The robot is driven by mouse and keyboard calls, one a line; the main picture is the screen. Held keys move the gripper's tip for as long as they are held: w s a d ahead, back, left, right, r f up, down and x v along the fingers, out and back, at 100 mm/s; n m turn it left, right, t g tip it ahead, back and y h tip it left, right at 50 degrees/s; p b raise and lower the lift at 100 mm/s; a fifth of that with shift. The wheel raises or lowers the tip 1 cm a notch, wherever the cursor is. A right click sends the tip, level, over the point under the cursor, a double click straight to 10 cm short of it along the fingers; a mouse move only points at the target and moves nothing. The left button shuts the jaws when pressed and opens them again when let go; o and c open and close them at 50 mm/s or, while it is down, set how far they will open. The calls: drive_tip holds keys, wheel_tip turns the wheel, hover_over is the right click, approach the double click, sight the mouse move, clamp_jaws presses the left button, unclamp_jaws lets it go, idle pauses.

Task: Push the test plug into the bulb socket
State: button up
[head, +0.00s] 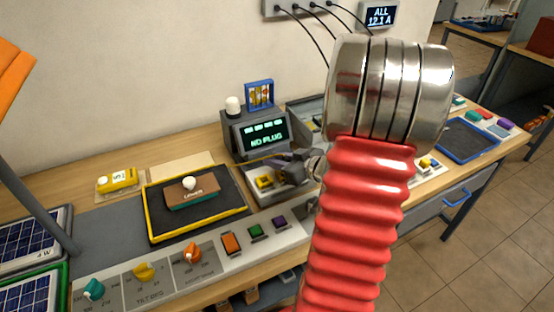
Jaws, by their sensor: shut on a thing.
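The tester (240,141) is a grey box with a lit screen reading "NO PLUG" (266,137), at the middle of the bench. A white bulb-like dome (233,104) stands on its top left. My dark grey gripper (284,171) is low in front of the tester, over its front tray, pointing left. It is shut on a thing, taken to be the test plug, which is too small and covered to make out. A yellow block (264,181) is close by the fingers. The bulb socket cannot be told apart here. My red ribbed arm with steel rings hides much of the right side.
A black mat with a yellow rim (152,221) bears a brown-green block (192,193). Knobs and coloured buttons (231,243) line the front edge. A blue-rimmed tray (466,140) is at right. Solar panels (30,245) stand at left.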

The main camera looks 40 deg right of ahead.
drive_tip(key=shift+f, duration=0.5)
drive_tip(key=o, duration=0.8)
drive_tip(key=shift+v, duration=5.45)
drive_tip(key=shift+s, duration=0.1)
